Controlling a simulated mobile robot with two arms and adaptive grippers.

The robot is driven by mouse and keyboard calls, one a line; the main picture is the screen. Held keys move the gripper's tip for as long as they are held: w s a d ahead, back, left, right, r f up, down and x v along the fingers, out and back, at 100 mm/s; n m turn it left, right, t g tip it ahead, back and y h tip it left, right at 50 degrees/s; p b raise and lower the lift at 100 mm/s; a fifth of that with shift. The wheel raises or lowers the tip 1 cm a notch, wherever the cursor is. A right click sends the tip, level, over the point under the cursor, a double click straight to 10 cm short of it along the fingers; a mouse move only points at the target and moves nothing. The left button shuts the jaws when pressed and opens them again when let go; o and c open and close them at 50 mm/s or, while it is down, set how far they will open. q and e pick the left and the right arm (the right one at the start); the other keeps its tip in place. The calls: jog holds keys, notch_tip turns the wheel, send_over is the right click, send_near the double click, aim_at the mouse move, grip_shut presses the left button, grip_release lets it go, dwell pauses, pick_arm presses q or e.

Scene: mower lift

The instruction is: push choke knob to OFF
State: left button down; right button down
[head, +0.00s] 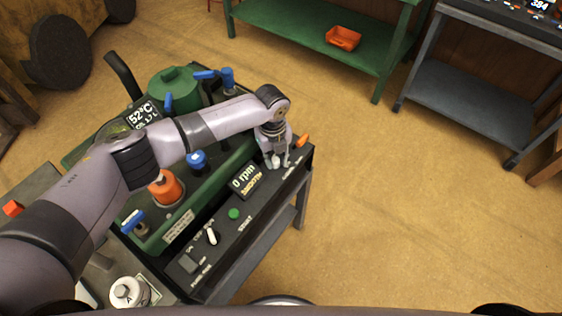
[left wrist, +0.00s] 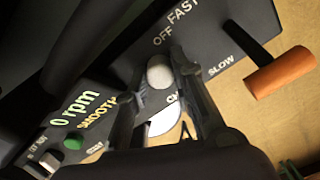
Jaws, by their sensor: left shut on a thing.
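The choke knob (left wrist: 160,73) is a white ball at the end of the black control panel (left wrist: 115,80). In the left wrist view it sits between the dark fingers of my left gripper (left wrist: 156,80), near the printed word OFF. The choke label below it is partly hidden by the fingers. In the head view my left gripper (head: 281,160) reaches down to the panel's far right end, and the knob (head: 276,161) shows as a small pale spot between the fingers. The gripper is shut on the knob. My right gripper is not in view.
An orange-handled lever (left wrist: 280,72) stands close beside the gripper, by the FAST and SLOW marks. The display (head: 246,181) reads 0 rpm, SMOOTH. A green button (head: 233,213) and a white-tipped switch (head: 212,237) are nearer on the panel. Open floor lies right.

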pick_arm(q)
jog(key=shift+w+a, duration=0.5)
jog(key=shift+a, duration=0.1)
jog(key=c, duration=1.4)
grip_release()
jog(key=shift+o, duration=0.2)
jog(key=shift+r, duration=0.25)
notch_tip(320, 180, up, 12)
jog(key=shift+s+f, duration=0.15)
jog(key=shift+f, duration=0.05)
jog(key=shift+a, duration=0.1)
